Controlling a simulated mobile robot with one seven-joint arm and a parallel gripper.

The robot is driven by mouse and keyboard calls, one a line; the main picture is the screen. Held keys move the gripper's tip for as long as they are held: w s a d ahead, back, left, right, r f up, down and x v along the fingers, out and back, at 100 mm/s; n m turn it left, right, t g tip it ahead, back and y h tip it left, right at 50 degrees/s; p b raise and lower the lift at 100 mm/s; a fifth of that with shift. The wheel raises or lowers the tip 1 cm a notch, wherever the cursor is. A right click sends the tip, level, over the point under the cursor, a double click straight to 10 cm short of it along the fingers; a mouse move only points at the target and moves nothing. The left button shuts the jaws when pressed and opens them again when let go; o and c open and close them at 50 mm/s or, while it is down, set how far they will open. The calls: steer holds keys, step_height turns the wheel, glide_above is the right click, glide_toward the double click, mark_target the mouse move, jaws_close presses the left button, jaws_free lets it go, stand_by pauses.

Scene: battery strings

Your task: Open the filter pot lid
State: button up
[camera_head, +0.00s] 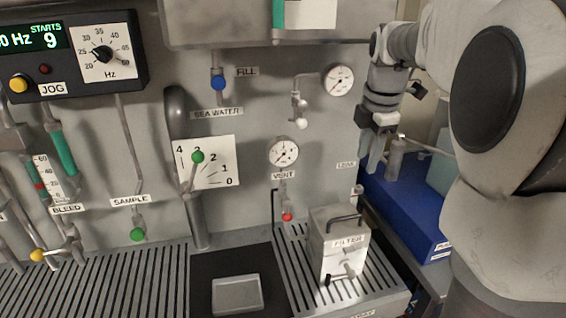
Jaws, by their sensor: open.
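The filter pot (341,258) is a pale box labelled FILTER, standing on the slatted tray at the lower right of the head view. Its lid (338,220) is on top, with a dark bar handle (345,218) across it, and looks shut. A small clamp-like fitting (347,263) and a dark knob (327,280) show on its front. My gripper (372,158) is open and empty, pointing down, above and to the right of the pot and apart from it.
The slatted tray (290,250) runs along the front of the grey panel. A red-tipped vent valve (287,216) hangs left of the pot. Gauges (283,152) are above it. A blue box (405,215) stands to the right. A grey block (237,294) lies on a dark mat.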

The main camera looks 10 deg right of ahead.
steer(key=b, duration=0.1)
glide_toward(346, 217)
steer(key=shift+y, duration=0.3)
steer(key=x, duration=0.8)
steer(key=shift+d+r, duration=0.1)
steer(key=shift+d, duration=0.15)
jaws_close()
steer(key=shift+r, duration=0.1)
stand_by(0.8)
